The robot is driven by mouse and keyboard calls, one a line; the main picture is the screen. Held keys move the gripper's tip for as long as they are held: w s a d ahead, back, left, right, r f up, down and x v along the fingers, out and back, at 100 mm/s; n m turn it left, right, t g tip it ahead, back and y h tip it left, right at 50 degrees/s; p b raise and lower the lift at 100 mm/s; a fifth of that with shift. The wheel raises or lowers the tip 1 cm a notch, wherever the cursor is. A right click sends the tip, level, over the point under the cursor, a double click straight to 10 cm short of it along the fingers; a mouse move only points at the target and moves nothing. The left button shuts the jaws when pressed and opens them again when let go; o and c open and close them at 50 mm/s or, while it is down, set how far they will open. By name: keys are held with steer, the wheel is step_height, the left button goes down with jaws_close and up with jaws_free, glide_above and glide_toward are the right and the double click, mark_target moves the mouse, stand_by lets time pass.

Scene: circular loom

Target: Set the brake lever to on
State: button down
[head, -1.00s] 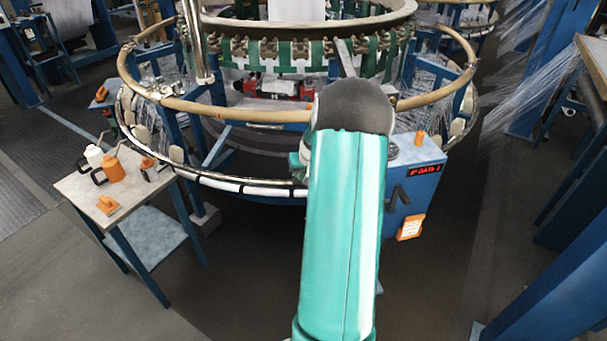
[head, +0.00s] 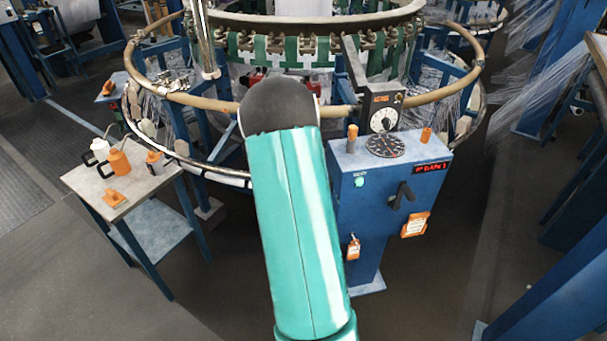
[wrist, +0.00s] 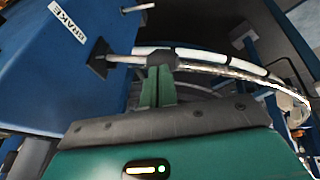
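The brake lever (wrist: 125,59) shows in the wrist view as a pale metal rod standing out from a black plate on the blue cabinet (wrist: 50,95), below a white BRAKE label (wrist: 67,21). My gripper (wrist: 159,68) has its green fingers close together at the rod's outer end. They overlap the rod in the picture; I cannot tell whether they hold it or only stand beside it. In the head view the cabinet (head: 345,215) stands right of my arm. The brake lever and my gripper are hidden behind my arm there.
The loom's wooden ring (head: 215,105) curves behind my arm. The cabinet bears a black handle (head: 402,195), a green button (head: 360,182), a dial (head: 385,146) and a red display (head: 431,167). A small table (head: 85,185) with orange containers stands left. Floor is open in front.

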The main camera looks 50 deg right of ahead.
step_height(320, 180, down, 9)
steer(key=w+a+n+g+h, duration=0.1)
steer(key=g+h, duration=0.2)
steer(key=h, duration=0.1)
steer(key=shift+a+r, duration=0.2)
stand_by(0.4)
steer(key=shift+w+f, duration=0.1)
stand_by(0.5)
